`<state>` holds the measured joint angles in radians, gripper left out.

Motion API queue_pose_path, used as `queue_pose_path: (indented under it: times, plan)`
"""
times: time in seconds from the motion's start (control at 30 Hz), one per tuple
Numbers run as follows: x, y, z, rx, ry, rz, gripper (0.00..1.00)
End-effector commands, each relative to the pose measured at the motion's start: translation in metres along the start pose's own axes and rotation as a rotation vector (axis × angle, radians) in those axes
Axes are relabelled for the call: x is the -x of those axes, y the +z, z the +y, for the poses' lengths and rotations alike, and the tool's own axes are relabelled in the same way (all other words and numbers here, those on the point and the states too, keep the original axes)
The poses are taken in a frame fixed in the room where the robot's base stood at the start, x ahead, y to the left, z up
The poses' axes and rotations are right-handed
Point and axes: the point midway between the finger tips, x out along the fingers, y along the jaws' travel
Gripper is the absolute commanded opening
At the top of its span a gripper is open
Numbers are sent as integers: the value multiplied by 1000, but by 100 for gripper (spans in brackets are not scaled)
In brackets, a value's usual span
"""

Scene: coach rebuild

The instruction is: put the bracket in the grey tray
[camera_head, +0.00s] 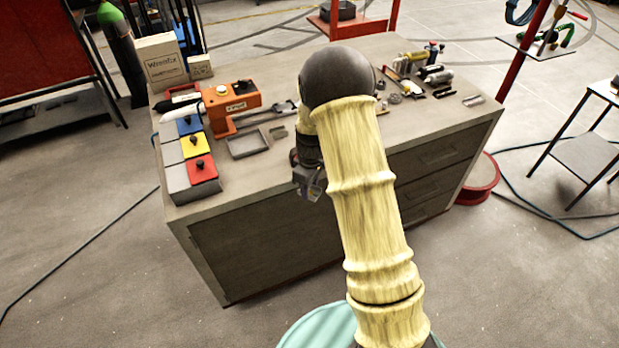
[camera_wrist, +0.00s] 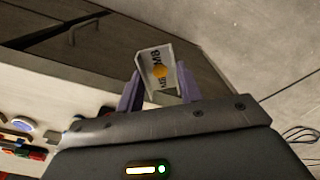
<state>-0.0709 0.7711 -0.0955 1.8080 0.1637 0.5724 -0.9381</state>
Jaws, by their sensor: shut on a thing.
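My gripper (camera_head: 311,184) hangs near the front edge of the bench, right of the grey tray. In the head view the box is too small and hidden to make out. The shallow grey tray (camera_head: 234,154) lies on the bench top and looks empty. A small grey-brown piece (camera_head: 278,132) lies just right of it. I cannot tell if that piece is the bracket.
Blue, yellow and red lidded bins (camera_head: 202,169) stand left of the tray. An orange machine (camera_head: 229,105) stands behind it. Cartons (camera_head: 163,64) stand at the back left. Several small tools and parts (camera_head: 423,75) lie at the bench's right. The bench front (camera_head: 270,240) drops to open floor.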

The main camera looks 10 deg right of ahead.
Motion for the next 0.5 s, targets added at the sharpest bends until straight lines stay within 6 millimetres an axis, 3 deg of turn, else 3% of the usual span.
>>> queue_pose_path:
  times: [0.3, 0.5]
  plan:
    - [-47, 14, -7, -583, 10, -8, 8]
    - [-61, 19, -9, -785, 21, -8, 8]
